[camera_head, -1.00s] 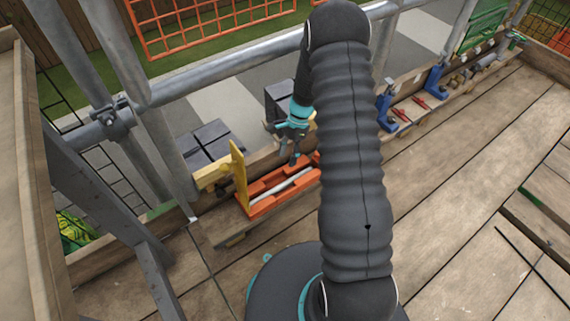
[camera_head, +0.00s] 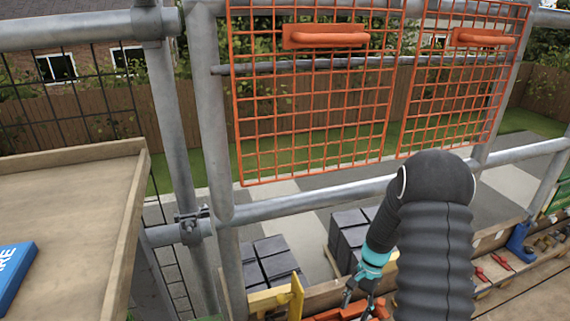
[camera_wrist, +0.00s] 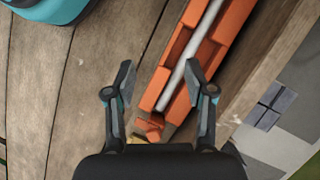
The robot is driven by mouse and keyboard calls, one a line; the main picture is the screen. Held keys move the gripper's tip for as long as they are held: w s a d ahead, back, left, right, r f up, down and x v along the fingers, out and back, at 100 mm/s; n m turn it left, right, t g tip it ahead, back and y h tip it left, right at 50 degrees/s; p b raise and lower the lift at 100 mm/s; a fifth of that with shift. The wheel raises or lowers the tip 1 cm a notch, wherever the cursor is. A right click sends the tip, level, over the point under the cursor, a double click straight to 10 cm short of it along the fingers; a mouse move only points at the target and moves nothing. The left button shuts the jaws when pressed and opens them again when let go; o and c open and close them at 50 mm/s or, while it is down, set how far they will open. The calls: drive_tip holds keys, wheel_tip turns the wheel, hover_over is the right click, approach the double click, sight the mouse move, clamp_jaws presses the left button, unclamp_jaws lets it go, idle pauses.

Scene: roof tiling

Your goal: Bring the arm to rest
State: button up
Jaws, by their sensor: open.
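My gripper (camera_wrist: 160,84) is open and empty in the wrist view, its two fingers spread wide. It hangs over the plank deck beside an orange tray (camera_wrist: 225,32) that holds a long pale grey rod (camera_wrist: 190,68). The right finger overlaps the tray in that view. In the head view my gripper (camera_head: 357,298) shows low in the picture, below the teal wrist band, partly hidden by my arm. The orange tray (camera_head: 330,316) is mostly cut off at the bottom edge there.
Orange mesh panels (camera_head: 315,120) and grey scaffold tubes (camera_head: 290,205) stand behind the arm. Stacked dark tiles (camera_head: 268,262) lie beyond the rail. A wooden-edged table (camera_head: 80,215) with a blue item (camera_head: 14,275) is at left. Blue clamps and red tools (camera_head: 500,262) sit at right.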

drive_tip(key=s+a+r+n+t+h+p, duration=0.1)
drive_tip(key=s+r+n+t, duration=0.2)
drive_tip(key=r, duration=0.9)
drive_tip(key=s+a+r+n+t+h+p, duration=0.1)
drive_tip(key=s+a+r+n+t+p, duration=0.1)
drive_tip(key=s+r, duration=0.8)
drive_tip(key=s+a+r+n+t+p, duration=0.1)
drive_tip(key=s+r+n+t, duration=0.2)
drive_tip(key=s+r, duration=0.4)
wheel_tip(320, 180, up, 9)
drive_tip(key=shift+s+a+r+n+t+h+p, duration=0.2)
drive_tip(key=shift+a+n+t+h+p, duration=0.15)
drive_tip(key=shift+t, duration=0.35)
drive_tip(key=shift+d+f, duration=0.1)
drive_tip(key=shift+f, duration=0.05)
